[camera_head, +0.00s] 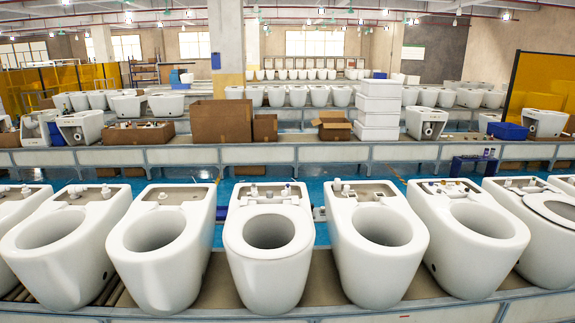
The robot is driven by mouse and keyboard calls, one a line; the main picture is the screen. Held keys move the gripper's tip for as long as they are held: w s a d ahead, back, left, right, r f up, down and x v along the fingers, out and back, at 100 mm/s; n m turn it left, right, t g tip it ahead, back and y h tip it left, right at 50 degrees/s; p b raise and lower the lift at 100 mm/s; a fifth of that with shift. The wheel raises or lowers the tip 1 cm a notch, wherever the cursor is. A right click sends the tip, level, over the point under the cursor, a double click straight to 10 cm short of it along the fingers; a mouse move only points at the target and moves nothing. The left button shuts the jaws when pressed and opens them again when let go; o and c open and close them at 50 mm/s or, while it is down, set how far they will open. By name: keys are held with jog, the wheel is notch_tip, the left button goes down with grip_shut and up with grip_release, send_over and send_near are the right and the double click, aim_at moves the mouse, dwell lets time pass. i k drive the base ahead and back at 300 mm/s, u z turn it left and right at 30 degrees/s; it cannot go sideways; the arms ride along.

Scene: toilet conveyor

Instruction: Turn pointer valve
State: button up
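A white toilet (267,258) stands at the middle of the near conveyor. Small white and grey fittings (268,192) stand on its rear deck. The toilet to its right (374,262) also has fittings (345,190) on its deck. The toilet to its left (160,265) has a smaller fitting (163,197). These parts are too small for me to tell which one is the pointer valve or how it is turned. My gripper and arm are not in view.
The near conveyor (225,285) holds a row of toilets with narrow gaps between them. Behind a blue floor (318,170) runs a second conveyor (300,152) with cardboard boxes (222,122), white stacked boxes (379,105) and toilets. A pillar (227,45) stands farther back.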

aim_at(346, 189)
jog(key=z, duration=4.6)
jog(key=i, duration=0.1)
jog(key=u, duration=3.1)
jog(key=i, duration=2.2)
jog(key=u, duration=0.05)
